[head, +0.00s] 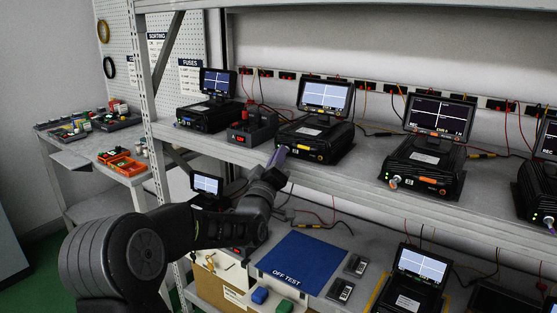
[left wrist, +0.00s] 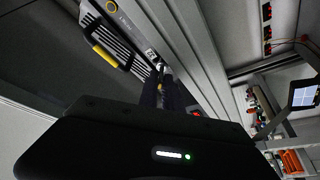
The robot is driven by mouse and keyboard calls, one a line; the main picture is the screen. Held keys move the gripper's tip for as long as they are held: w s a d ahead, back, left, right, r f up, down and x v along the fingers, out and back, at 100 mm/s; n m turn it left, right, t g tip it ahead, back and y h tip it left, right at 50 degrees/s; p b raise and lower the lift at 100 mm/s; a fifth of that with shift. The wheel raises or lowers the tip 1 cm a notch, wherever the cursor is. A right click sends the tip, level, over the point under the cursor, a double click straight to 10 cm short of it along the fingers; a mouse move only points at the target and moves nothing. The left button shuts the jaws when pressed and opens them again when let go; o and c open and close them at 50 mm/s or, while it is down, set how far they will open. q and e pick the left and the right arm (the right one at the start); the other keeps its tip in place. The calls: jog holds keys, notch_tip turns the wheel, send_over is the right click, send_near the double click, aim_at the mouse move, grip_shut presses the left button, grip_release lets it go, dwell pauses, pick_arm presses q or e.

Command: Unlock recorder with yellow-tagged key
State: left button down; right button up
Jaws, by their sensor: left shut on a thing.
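A black recorder (head: 322,142) with a lit screen and a yellow mark on its front stands on the upper shelf, second from the left. Its front also shows in the left wrist view (left wrist: 128,50), tilted. My left gripper (head: 277,158) is at the shelf's front edge, just left of the recorder's front. In the left wrist view, the fingers (left wrist: 161,84) are closed together on a small thing, pointing at the recorder's front. The held thing is mostly hidden; I take it to be the key, but its tag is not clear. My right gripper is out of view.
More recorders (head: 437,150) stand along the upper shelf, with a red-and-black box (head: 252,128) left of the gripper. Below lie a blue OFF TEST mat (head: 303,258), small cards (head: 356,265) and another recorder (head: 413,285). A side table (head: 75,155) at left holds trays.

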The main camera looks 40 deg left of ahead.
pick_arm(q)
jog(key=shift+a+m+t+h+b, duration=0.1)
jog(key=shift+m+h+b, duration=1.75)
jog(key=shift+m, duration=2.3)
jog(key=shift+a+m+t+h+b, duration=0.1)
jog(key=shift+m+h+b, duration=1.7)
jog(key=shift+m, duration=2.4)
jog(key=shift+a+m+t+h+b, duration=0.1)
jog(key=shift+m+h+b, duration=1.75)
jog(key=shift+m, duration=2.3)
jog(key=shift+h+p, duration=0.4)
jog(key=shift+p, duration=0.05)
jog(key=c, duration=1.9)
grip_release()
jog(key=shift+d, duration=0.1)
jog(key=shift+s, duration=0.1)
